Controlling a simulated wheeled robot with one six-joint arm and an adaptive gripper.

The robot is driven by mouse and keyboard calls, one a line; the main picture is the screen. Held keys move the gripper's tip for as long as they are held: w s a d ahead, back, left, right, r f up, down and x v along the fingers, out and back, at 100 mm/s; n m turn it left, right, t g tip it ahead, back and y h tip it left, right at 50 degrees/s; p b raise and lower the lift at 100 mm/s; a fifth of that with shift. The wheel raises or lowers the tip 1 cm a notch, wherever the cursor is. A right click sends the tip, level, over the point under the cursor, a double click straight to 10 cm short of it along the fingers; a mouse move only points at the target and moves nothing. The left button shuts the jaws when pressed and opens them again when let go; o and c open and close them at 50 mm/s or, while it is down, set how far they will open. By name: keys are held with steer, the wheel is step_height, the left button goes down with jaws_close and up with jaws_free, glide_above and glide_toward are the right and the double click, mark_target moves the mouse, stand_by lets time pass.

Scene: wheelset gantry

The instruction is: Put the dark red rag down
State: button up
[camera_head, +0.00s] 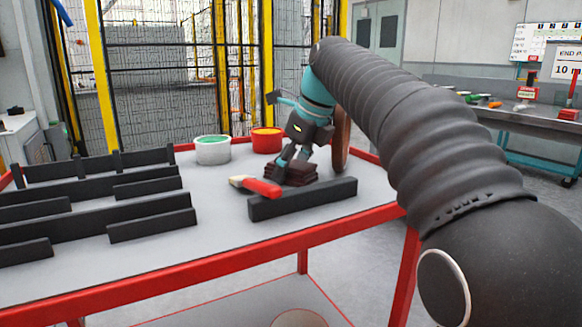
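The dark red rag (291,174) is a folded, layered pad at the right part of the red-edged table (225,228). It looks to be on or just above the grey top, behind a dark bar; I cannot tell whether it touches the top. My gripper (292,158) points down at the rag, its teal-tipped fingers at the rag's upper side. The fingertips are small and partly merge with the rag, so whether they grip it or only touch it is not clear.
A red-handled brush (262,187) lies left of the rag, by the dark bar (302,198). A white tub (212,150) and a red tub (266,140) stand behind. A brown disc (341,140) stands upright at right. Dark slotted rails (95,205) fill the left; the front middle is clear.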

steer(key=shift+o, duration=0.8)
steer(key=shift+r, duration=0.15)
steer(key=p+v, duration=0.4)
steer(key=v, duration=0.8)
